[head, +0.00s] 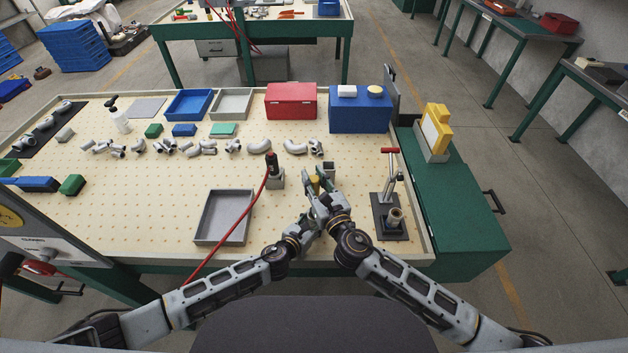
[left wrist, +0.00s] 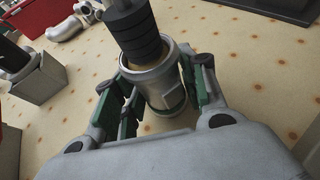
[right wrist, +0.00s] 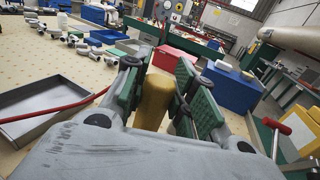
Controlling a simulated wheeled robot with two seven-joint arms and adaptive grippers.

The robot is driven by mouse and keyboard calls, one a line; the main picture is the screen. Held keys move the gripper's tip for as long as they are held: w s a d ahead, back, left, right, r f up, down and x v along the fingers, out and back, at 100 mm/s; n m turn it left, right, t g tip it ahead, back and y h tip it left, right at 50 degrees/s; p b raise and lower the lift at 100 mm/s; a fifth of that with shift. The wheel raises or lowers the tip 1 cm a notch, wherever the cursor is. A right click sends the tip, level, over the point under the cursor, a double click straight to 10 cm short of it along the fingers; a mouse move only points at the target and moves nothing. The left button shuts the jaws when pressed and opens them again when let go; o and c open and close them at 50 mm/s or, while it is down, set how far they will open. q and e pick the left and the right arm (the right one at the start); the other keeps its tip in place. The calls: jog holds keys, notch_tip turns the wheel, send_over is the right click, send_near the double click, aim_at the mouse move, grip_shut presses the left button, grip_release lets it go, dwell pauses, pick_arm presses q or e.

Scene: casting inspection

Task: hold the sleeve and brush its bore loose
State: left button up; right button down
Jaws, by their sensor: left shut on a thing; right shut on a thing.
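In the left wrist view my left gripper (left wrist: 155,78) is shut around a grey metal sleeve (left wrist: 167,98), one finger on each side. A dark ridged brush head (left wrist: 137,38) sits at the sleeve's open mouth, its tip inside the bore; how deep it reaches is hidden. In the right wrist view my right gripper (right wrist: 157,75) is shut on the brush's yellow handle (right wrist: 153,100). In the head view the handle (head: 315,184) shows between the right fingers (head: 319,188). My left gripper (head: 309,224) is just below, and the sleeve is mostly hidden there.
An empty grey tray (head: 203,241) lies left of my grippers, with a red hose (head: 240,214) crossing it. A grey block holding a black-and-red tool (head: 272,165) stands behind. A clamp fixture (head: 377,222) stands right. Castings, a red box (head: 291,101) and blue box (head: 360,116) are farther back.

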pick_arm(q)
jog(key=shift+s+f, duration=0.1)
jog(key=shift+f, duration=0.1)
pick_arm(e)
jog(key=shift+r, duration=0.3)
jog(key=shift+r, duration=0.35)
jog(key=shift+r, duration=0.25)
jog(key=shift+r, duration=0.65)
jog(key=shift+r, duration=0.1)
jog(key=shift+r, duration=1.25)
jog(key=shift+r, duration=0.2)
